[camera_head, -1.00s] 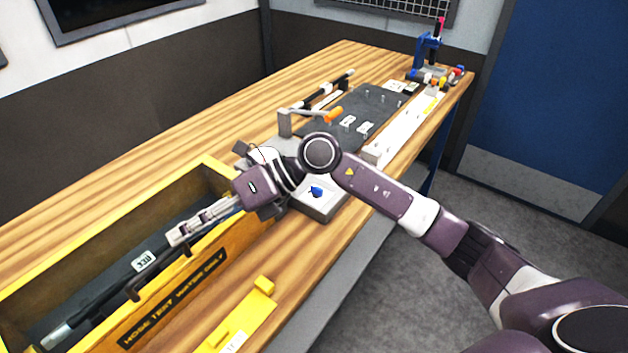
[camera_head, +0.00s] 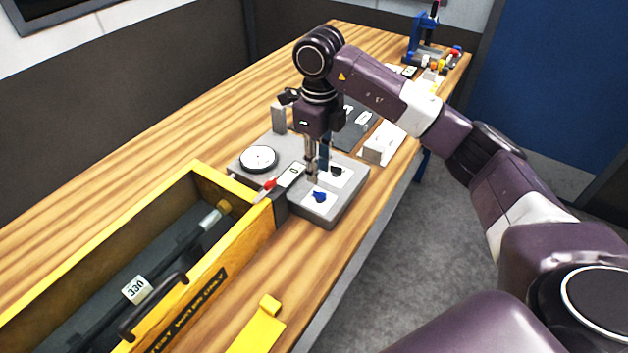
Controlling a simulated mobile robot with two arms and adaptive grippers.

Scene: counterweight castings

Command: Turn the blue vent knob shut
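My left gripper is not in view.
A round white gauge (camera_head: 259,158) and a red-tipped lever (camera_head: 268,186) are left of the gripper. A white block (camera_head: 383,146) lies behind right.

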